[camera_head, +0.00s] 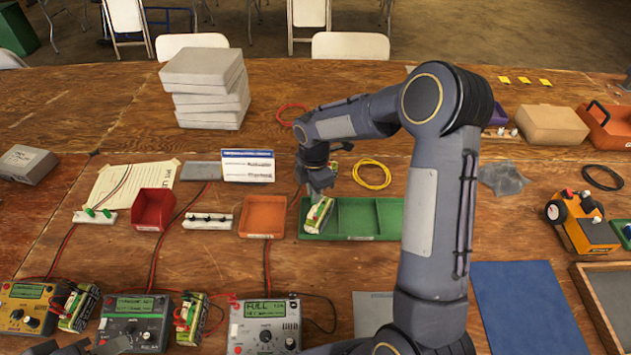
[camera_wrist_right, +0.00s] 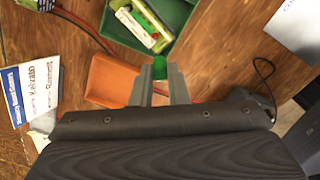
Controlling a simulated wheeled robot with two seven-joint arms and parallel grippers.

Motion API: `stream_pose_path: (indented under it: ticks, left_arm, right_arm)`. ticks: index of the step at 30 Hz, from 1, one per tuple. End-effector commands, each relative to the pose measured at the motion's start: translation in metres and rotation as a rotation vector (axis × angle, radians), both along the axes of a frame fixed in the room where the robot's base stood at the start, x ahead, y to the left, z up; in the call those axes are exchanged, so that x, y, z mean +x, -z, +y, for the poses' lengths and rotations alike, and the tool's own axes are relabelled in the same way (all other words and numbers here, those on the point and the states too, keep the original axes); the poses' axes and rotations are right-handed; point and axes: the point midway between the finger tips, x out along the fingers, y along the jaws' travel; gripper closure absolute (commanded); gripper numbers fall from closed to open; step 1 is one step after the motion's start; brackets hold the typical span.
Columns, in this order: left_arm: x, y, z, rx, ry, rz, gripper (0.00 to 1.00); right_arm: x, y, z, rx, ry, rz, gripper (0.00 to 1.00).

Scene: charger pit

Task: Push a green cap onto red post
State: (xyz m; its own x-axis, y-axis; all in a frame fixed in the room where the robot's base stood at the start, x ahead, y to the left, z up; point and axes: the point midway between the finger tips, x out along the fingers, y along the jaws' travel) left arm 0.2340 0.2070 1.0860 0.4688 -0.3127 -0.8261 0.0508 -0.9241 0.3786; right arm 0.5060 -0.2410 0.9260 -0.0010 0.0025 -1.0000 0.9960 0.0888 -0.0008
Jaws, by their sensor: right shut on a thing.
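My right gripper (camera_head: 318,192) is above the green tray (camera_head: 370,236), beside a green and white battery (camera_head: 318,215) in its left compartment. In the right wrist view its fingers (camera_wrist_right: 160,72) are closed on a small bright green cap (camera_wrist_right: 159,65). The battery (camera_wrist_right: 142,28) lies in the tray just beyond the fingers. More green caps (camera_head: 98,213) are on a white strip at the left. My left gripper (camera_head: 112,346) shows only partly at the lower left edge; its jaws are not clear.
An orange bin (camera_head: 262,216), a red bin (camera_head: 153,209) and a white strip with dark pegs (camera_head: 208,221) stand left of the tray. Meters (camera_head: 264,326) and other batteries (camera_head: 191,318) line the front, with cables. Stacked grey boxes (camera_head: 205,88) are behind.

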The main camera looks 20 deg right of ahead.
Motion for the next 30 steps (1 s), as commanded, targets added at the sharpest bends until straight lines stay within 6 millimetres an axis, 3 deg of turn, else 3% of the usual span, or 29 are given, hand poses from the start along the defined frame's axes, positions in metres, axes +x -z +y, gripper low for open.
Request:
stream_pose_path:
  ticks: [7, 17, 30]
  left_arm:
    - [0.0, -0.006, 0.0, 0.0, 0.0, 0.0, 0.64]
    - [0.0, 0.004, 0.0, 0.0, 0.0, 0.0, 0.64]
    - [0.0, 0.029, 0.0, 0.0, 0.0, 0.0, 0.64]
  right_arm:
    - [0.007, -0.002, -0.007, -0.003, -0.233, -0.001, 0.99]
    - [0.008, 0.011, -0.007, -0.003, -0.248, -0.001, 0.99]
    - [0.007, 0.046, -0.007, -0.003, -0.247, -0.001, 0.99]
